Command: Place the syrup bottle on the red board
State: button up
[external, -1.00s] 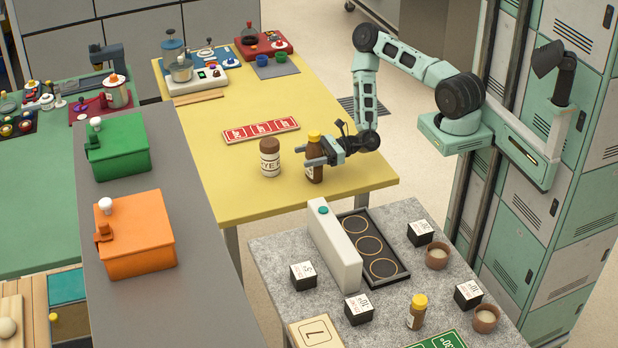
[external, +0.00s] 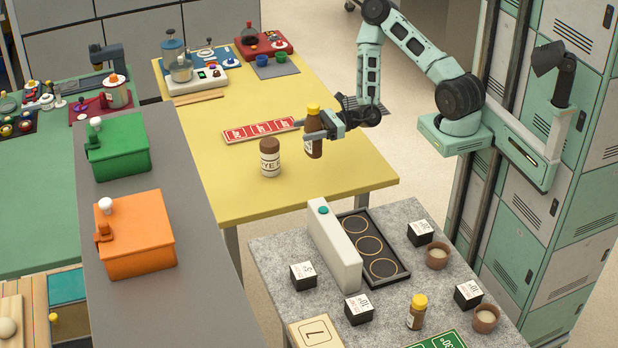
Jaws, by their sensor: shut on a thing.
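The syrup bottle (external: 314,143) is brown with a yellow cap and a pale label. My gripper (external: 312,124) is shut on its upper part and holds it upright, seemingly a little above the yellow table (external: 345,178). The red board (external: 250,131), a flat strip with white markings, lies on the yellow table to the left of and behind the bottle. The gripper's fingertips overlap the right end of the board in the picture.
Another yellow-capped brown bottle (external: 416,314) stands on the grey table. Machines (external: 196,75) stand at the yellow table's back.

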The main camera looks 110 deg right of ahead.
jog(key=w+d+f+b, duration=0.1)
jog(key=w+d+b, duration=0.15)
jog(key=d, duration=0.55)
jog(key=w+d+f+b, duration=0.2)
jog(key=d+b, duration=0.2)
jog(key=d, duration=0.5)
jog(key=d+r+m+h+b, duration=0.15)
jog(key=d+r+b, duration=0.3)
jog(key=d, duration=1.05)
jog(key=shift+h, duration=0.35)
jog(key=shift+w+f+p, duration=0.15)
jog(key=shift+f+p, duration=0.25)
jog(key=shift+f, duration=2)
jog(key=shift+w+f+p, duration=0.1)
jog(key=shift+f+p, duration=0.3)
jog(key=shift+f, duration=1.95)
jog(key=shift+f, duration=0.1)
jog(key=o, duration=1.2)
jog(key=shift+f, duration=0.1)
jog(key=shift+o, duration=0.2)
